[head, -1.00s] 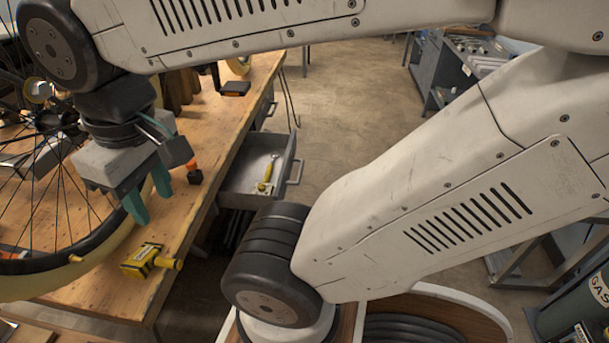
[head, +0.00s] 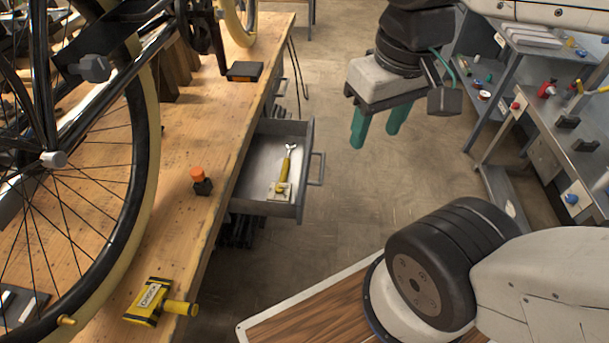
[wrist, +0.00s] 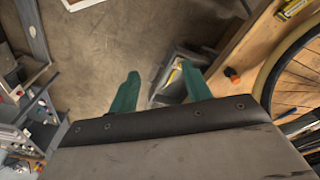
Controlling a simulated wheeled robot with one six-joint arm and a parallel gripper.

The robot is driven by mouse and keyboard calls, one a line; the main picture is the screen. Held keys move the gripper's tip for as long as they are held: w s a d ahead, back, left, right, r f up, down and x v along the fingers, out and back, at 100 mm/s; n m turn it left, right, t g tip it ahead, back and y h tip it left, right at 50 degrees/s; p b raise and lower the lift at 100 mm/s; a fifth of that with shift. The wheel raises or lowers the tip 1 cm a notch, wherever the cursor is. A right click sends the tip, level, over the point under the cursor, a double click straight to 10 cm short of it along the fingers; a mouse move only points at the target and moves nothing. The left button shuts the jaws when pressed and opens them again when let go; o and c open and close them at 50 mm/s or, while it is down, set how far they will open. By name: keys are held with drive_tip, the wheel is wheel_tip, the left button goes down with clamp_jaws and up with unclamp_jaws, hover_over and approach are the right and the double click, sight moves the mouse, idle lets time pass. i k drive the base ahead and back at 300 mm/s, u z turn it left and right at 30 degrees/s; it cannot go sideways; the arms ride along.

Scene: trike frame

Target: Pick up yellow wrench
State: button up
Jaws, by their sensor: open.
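The yellow wrench (head: 286,169) with a silver head lies in the open grey drawer (head: 300,205) on the side of the workbench. Its lower end rests on or beside a small pale block. My gripper (head: 378,136), with two green fingers, is open and empty. In the head view it hangs over the floor to the right of the drawer, apart from it. In the wrist view the wrench (wrist: 174,75) shows small in the drawer (wrist: 165,93), near the right finger, and my gripper (wrist: 165,84) spans part of the drawer's view.
A wooden workbench (head: 215,150) carries a bicycle wheel (head: 148,150), an orange-capped bottle (head: 201,181), a yellow-black tool (head: 150,301) and a dark box (head: 244,71). Grey metal benches (head: 540,105) with tools stand at right. The floor (head: 345,210) between is clear.

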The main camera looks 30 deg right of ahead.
sight(284, 197)
drive_tip(key=u, duration=0.5)
drive_tip(key=k, duration=1.2)
drive_tip(key=z, duration=0.3)
drive_tip(key=i, duration=1.65)
drive_tip(key=u, duration=0.9)
